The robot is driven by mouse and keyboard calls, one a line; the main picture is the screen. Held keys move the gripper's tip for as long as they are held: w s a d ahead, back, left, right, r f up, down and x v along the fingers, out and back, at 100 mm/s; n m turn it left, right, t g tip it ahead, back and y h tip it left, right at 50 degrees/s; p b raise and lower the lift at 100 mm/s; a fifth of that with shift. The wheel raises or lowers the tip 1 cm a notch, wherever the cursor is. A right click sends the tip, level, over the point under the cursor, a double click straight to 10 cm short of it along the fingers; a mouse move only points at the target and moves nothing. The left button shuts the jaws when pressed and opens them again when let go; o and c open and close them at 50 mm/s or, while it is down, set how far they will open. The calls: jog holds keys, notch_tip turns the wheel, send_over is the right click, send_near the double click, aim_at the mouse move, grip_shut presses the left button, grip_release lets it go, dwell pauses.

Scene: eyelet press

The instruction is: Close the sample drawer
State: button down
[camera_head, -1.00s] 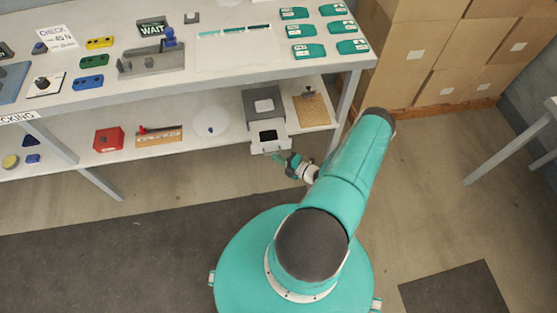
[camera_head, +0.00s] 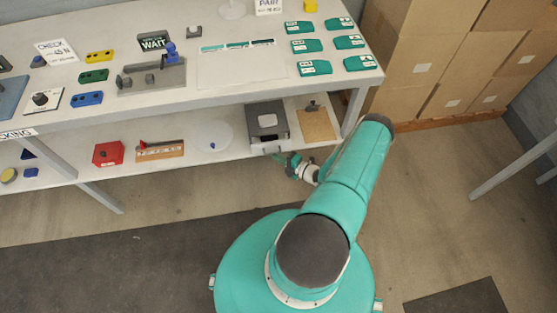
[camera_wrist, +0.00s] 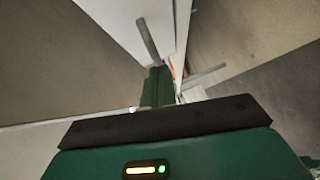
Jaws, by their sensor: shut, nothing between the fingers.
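The sample drawer's grey housing (camera_head: 267,121) sits on the lower shelf, near its right end. The drawer front (camera_head: 268,148) now lies close against the housing in the head view, and no open tray shows. My gripper (camera_head: 284,159) is shut and empty, just in front of the drawer front; whether it touches is hard to tell. In the wrist view my green gripper fingers (camera_wrist: 156,88) point toward a pale surface, with a grey rod beside them that I cannot identify for sure.
The shelf also holds a clipboard (camera_head: 317,124), a white round dish (camera_head: 214,136) and a red box (camera_head: 107,153). The workbench top (camera_head: 210,96) overhangs the shelf. A table leg (camera_head: 354,110) stands right of the drawer. Floor in front is open.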

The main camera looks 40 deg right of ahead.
aim_at(270, 147)
jog(key=w+d, duration=0.1)
jog(key=w, duration=0.1)
jog(key=shift+w+d, duration=0.4)
jog(key=shift+w+d+r, duration=0.1)
jog(key=shift+w+d, duration=0.15)
jog(key=shift+w, duration=0.05)
